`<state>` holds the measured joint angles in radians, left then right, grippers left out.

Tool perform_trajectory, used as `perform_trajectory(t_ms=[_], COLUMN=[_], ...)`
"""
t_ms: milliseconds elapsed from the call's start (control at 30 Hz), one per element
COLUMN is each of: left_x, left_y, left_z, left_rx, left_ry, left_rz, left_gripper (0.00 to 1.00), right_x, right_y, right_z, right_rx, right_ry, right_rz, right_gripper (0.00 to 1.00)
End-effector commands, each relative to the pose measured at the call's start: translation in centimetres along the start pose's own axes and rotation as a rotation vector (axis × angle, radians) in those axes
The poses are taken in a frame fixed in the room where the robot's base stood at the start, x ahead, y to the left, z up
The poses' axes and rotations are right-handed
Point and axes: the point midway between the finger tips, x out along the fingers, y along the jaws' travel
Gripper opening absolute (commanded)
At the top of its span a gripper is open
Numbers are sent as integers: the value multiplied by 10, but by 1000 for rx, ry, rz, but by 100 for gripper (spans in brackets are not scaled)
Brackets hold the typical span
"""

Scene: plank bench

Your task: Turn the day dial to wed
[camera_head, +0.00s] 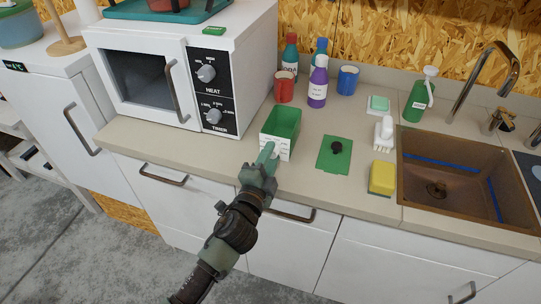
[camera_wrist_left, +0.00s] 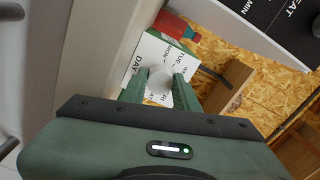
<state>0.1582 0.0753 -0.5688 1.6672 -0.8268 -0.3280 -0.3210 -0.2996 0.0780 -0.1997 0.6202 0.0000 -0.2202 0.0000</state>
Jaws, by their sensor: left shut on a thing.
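A green open-topped box (camera_head: 284,120) with a white front panel (camera_head: 285,154) stands near the counter's front edge. The panel also shows in the left wrist view (camera_wrist_left: 150,48), printed with DAY and day names, among them MON and TUE. The round white day dial (camera_wrist_left: 159,83) sits on this panel. My left gripper (camera_head: 268,153) is at the panel, shut on the dial, with one green finger on each side of it in the left wrist view (camera_wrist_left: 158,92). The dial's pointer is hidden, so I cannot tell which day it marks. My right gripper is not in view.
A microwave (camera_head: 150,75) with heat and timer knobs stands to the left. Red (camera_head: 284,91) and blue (camera_head: 347,79) mugs and several bottles are behind the box. A green lid (camera_head: 335,160), a sponge (camera_head: 382,178) and the sink (camera_head: 455,170) lie to the right.

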Motion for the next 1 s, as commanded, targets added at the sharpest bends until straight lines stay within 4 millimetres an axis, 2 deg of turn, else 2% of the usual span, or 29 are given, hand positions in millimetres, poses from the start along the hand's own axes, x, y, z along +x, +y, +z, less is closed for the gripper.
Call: perform_trajectory(t_ms=[167, 200, 267, 733, 867, 1000], left_x=[0, 0, 0, 0, 0, 0], left_y=[1, 0, 1, 2, 3, 3], left_z=[0, 0, 0, 0, 0, 1], left_rx=[-1, -1, -1, -42, -196, -480], left_ry=[1, 1, 1, 0, 0, 0], left_rz=[1, 1, 1, 2, 2, 0], left_gripper=[0, 35, 52, 52, 52, 52], right_x=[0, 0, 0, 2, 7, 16], right_y=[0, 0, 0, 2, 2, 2], right_z=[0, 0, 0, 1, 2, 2], right_rx=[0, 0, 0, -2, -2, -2], right_ry=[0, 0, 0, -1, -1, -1], right_rz=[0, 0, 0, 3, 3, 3], right_gripper=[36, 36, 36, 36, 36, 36])
